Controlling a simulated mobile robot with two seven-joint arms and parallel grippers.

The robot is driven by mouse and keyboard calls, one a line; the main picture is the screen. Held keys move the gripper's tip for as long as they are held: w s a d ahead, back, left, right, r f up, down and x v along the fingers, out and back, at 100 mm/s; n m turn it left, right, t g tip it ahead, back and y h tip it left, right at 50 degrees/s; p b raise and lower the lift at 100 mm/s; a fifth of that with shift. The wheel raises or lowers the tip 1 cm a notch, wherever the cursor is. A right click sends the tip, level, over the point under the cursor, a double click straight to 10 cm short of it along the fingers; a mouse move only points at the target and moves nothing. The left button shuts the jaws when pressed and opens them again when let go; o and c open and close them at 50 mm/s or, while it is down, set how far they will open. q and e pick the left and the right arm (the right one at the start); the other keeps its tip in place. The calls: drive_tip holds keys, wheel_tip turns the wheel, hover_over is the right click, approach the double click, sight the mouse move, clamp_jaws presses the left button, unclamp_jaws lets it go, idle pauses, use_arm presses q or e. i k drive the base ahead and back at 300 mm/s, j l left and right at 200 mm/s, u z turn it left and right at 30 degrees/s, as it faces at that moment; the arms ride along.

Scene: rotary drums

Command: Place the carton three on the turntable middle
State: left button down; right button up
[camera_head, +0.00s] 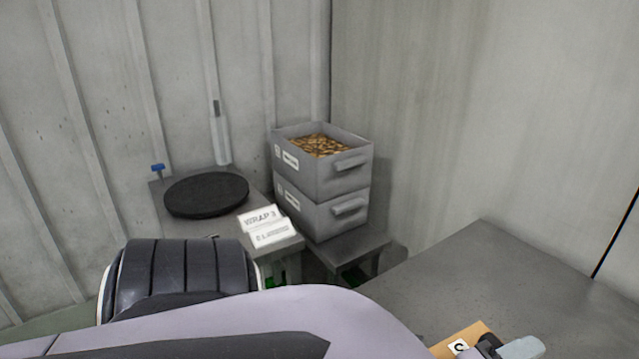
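The turntable (207,194) is a flat black disc on a grey stand at left centre, and its top is bare. A brown carton (448,347) with a white label lies at the bottom edge, right of centre, mostly cut off. Its number cannot be read. A dark gripper part with a pale finger (506,347) shows at the carton's right side. I cannot tell which arm it belongs to, whether it touches the carton, or whether it is open or shut. My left arm spans the bottom from the left, and its hand is not clearly seen.
A grey table (480,275) fills the lower right, mostly clear. Grey walls close in behind.

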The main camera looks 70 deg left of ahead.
sight(206, 190)
drive_tip(key=k+j, duration=0.6)
drive_tip(key=k, duration=0.2)
drive_tip(key=k+j, duration=0.65)
drive_tip(key=j, duration=0.15)
drive_tip(key=k+j, duration=0.15)
drive_tip(key=j, duration=0.25)
drive_tip(key=k+j, duration=0.1)
drive_tip(key=j, duration=0.25)
drive_tip(key=k+j, duration=0.15)
drive_tip(key=j, duration=0.25)
drive_tip(key=k+j, duration=0.1)
drive_tip(key=j, duration=0.3)
drive_tip(key=k+j, duration=0.15)
drive_tip(key=j, duration=0.25)
